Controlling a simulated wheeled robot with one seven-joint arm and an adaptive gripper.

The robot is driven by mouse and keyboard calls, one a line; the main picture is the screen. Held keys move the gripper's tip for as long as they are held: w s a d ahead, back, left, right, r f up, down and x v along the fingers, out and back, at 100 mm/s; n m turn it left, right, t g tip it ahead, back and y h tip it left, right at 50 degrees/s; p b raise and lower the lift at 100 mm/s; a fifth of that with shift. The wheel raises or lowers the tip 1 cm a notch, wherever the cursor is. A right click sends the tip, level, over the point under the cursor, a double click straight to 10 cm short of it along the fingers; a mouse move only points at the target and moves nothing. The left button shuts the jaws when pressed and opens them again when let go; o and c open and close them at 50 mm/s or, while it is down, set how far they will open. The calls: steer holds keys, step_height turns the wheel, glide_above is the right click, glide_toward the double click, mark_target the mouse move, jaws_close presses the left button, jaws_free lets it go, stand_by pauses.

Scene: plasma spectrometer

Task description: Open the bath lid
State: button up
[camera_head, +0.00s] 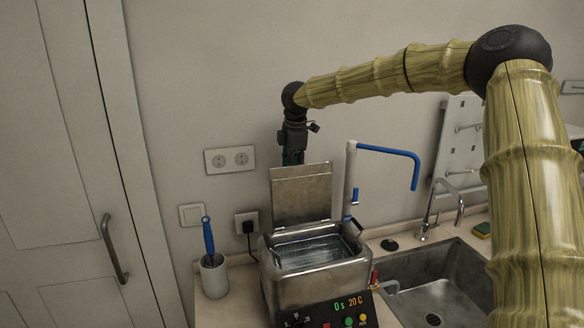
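The metal bath (316,281) stands on the counter with its control panel facing me, showing "0 s 20 C". Its lid (301,193) stands upright at the back edge, and the inside with a wire basket (309,250) is in plain view. My gripper (292,157) points down behind the raised lid. The lid hides its fingertips, so I cannot tell if it is open, shut or touching the lid.
A sink (440,285) with a tap (436,205) lies to the right, beside a blue-handled pipe (390,152). A cup with a blue brush (213,275) stands left of the bath. Wall sockets (230,159) and a plugged cable (247,223) are behind. A tall cabinet door (80,170) is at the left.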

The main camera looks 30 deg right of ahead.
steer(key=shift+d, duration=0.1)
step_height(320, 180, up, 12)
steer(key=s, duration=0.2)
steer(key=shift+a+f, duration=0.2)
steer(key=shift+a, duration=0.05)
steer(key=shift+c, duration=0.5)
